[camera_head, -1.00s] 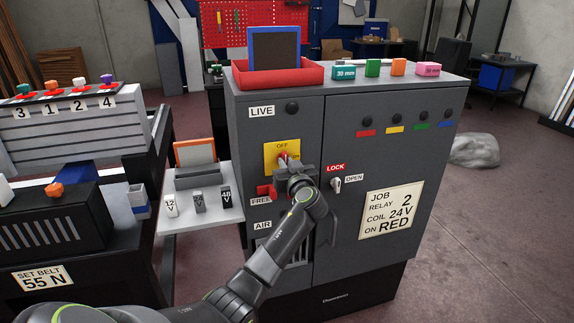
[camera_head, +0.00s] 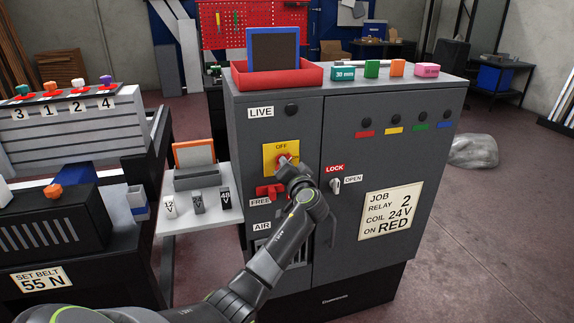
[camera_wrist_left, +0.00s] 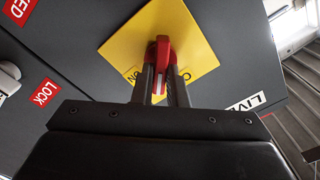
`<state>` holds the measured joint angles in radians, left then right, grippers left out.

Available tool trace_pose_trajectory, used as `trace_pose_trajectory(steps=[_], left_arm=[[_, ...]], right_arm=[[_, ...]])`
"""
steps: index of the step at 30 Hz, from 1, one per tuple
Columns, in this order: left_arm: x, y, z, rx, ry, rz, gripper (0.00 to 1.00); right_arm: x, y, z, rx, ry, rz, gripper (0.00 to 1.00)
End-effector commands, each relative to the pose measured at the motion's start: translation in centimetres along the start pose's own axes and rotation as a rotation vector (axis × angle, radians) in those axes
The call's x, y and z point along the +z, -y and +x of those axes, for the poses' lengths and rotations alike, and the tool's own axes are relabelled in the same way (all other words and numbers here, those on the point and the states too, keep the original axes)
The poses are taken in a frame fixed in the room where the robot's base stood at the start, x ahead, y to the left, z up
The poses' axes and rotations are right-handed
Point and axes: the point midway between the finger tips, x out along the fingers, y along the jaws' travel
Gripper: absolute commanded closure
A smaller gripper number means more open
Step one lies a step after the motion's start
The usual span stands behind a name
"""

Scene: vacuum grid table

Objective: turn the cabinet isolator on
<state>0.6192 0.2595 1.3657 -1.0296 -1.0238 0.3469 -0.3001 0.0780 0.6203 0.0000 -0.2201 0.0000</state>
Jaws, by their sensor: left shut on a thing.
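The isolator's red handle (camera_wrist_left: 162,66) sits on a yellow plate (camera_wrist_left: 190,30) on the grey cabinet's left door (camera_head: 235,150). In the head view, OFF shows at the top of the yellow plate (camera_head: 270,152). In the wrist view, ON shows beside the handle. My left gripper (camera_head: 287,163) is shut on the red handle, with a finger on each side of it in the wrist view (camera_wrist_left: 165,85). In the head view the gripper hides most of the handle, so I cannot tell its exact angle there. My right gripper is not in view.
A red part (camera_head: 268,191) above the FREE label sits just below the plate. A LOCK/OPEN key switch (camera_head: 336,186) is on the right door. A small shelf (camera_head: 185,222) with several blocks stands left of the cabinet. A red tray (camera_head: 245,78) is on the cabinet top.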

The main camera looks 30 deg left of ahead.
Motion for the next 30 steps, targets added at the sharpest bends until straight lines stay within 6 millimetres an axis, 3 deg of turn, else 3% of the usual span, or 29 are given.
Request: trace_pose_trajectory(steps=[18,30], left_arm=[[0.0,-0.3,0.0,0.003,0.000,0.566,1.00],[0.2,-0.5,0.0,0.003,0.001,0.780,1.00]], right_arm=[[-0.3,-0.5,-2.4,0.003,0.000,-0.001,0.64],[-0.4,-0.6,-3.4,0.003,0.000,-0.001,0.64]])
